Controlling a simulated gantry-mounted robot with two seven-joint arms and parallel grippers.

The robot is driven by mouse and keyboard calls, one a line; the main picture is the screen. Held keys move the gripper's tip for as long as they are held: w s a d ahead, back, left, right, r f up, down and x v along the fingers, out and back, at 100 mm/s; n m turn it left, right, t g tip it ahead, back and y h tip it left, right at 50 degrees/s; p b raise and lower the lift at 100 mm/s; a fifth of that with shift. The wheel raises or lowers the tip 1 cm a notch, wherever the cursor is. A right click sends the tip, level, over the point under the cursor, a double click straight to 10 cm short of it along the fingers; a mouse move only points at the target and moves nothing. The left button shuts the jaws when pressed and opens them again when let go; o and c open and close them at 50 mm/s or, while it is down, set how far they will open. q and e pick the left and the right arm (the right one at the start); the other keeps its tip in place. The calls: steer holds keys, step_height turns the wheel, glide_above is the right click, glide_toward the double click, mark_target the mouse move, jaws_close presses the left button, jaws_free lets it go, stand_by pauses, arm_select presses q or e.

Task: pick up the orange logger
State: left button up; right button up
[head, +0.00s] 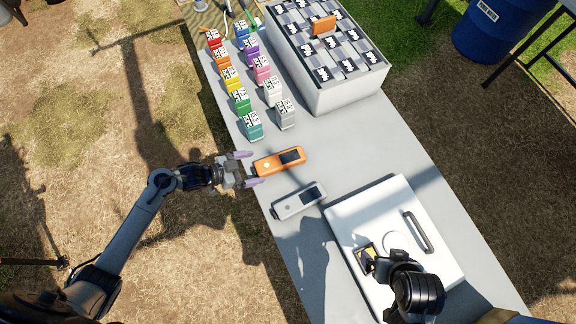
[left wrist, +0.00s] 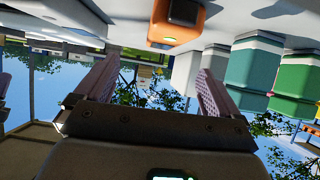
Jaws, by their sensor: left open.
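The orange logger (head: 276,163), with a dark screen, lies flat on the grey table near its left edge. My left gripper (head: 249,168) is open at its left end, with one fingertip toward each side of that end. I cannot tell whether they touch it. In the left wrist view the logger's end (left wrist: 177,22) shows at the top, beyond the open fingers (left wrist: 154,82). A grey logger (head: 298,202) lies just below the orange one in the head view. My right gripper (head: 378,264) is over the white case; its jaw state is unclear.
Two rows of coloured labelled bottles (head: 252,127) stand above the logger. A white crate (head: 350,92) with several compartments holds an orange item. A white case (head: 440,274) with a dark handle lies at the lower right. The table between crate and case is clear.

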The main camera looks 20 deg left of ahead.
mark_target(279, 160)
arm_select(q)
steer(key=shift+w+d+f+b, duration=0.2)
steer(key=shift+w+f+b, duration=0.2)
steer(key=shift+w+f, duration=0.15)
steer(key=x, duration=0.4)
steer(key=shift+w+d+b, duration=0.15)
steer(key=shift+w+b, duration=0.05)
steer(key=shift+b, duration=0.15)
steer(key=shift+w+d+f, duration=0.3)
steer(key=shift+w+d, duration=0.05)
steer(key=shift+d, duration=0.05)
steer(key=shift+b+x, duration=0.65)
steer(key=shift+x, duration=1.55)
steer(key=c, duration=1.1)
steer(key=shift+c, duration=0.2)
steer(key=shift+r, duration=0.2)
